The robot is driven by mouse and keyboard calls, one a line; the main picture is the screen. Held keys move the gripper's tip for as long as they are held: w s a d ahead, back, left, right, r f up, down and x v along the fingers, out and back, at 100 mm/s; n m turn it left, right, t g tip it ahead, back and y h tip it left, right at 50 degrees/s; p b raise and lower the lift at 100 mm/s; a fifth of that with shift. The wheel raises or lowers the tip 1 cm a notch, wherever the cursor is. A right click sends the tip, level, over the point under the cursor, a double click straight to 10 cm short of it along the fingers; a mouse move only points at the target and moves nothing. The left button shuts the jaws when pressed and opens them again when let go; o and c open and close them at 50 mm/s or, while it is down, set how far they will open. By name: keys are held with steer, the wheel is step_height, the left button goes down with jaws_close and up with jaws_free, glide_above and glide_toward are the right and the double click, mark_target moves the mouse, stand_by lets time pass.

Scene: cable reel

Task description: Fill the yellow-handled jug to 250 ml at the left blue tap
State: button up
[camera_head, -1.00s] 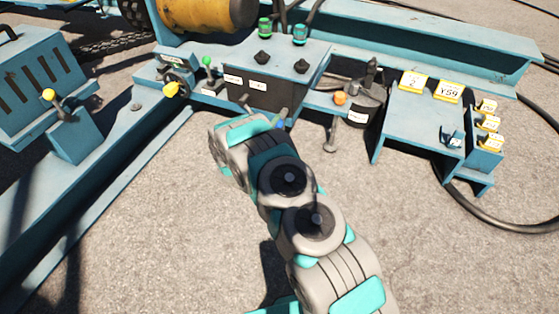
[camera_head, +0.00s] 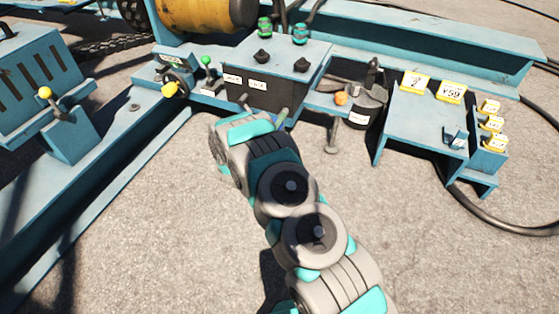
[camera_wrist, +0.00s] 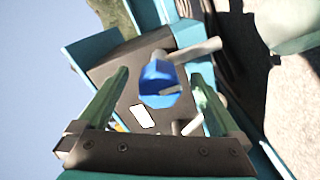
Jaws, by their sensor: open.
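In the wrist view a blue knob (camera_wrist: 158,84) on a grey rod shows between the two green fingers of my gripper (camera_wrist: 160,76). The fingers are apart, one on each side of the knob; I cannot tell how deep it sits between them. In the head view my arm's wrist mostly hides the gripper, in front of the dark control box (camera_head: 262,89). I make out no jug and no sure water tap.
A green-knobbed lever (camera_head: 206,60) stands left of the box. An orange knob (camera_head: 341,98) and a dark cylinder (camera_head: 367,105) are to its right. A blue bench (camera_head: 425,120) with yellow tags is further right. A yellow-knobbed lever (camera_head: 45,93) stands far left. The ground in front is clear.

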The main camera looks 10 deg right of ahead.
steer(key=shift+s, duration=0.1)
steer(key=shift+v, duration=2.9)
